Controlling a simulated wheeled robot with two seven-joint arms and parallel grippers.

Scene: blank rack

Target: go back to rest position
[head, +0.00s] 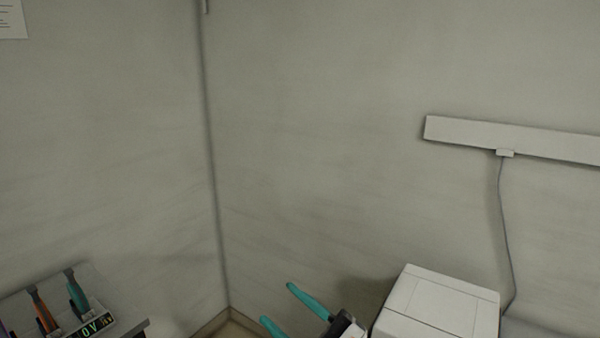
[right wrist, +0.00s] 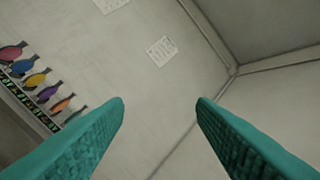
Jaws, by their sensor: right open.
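My right gripper (head: 278,305) shows at the bottom of the head view, with two teal fingers spread apart. In the right wrist view the same gripper (right wrist: 160,106) is open, and nothing is between its fingers. It is in free air in front of the walls. My left gripper is in neither view.
A white box-like machine (head: 440,300) stands right of my gripper. A wall rail (head: 510,139) has a hanging cable.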

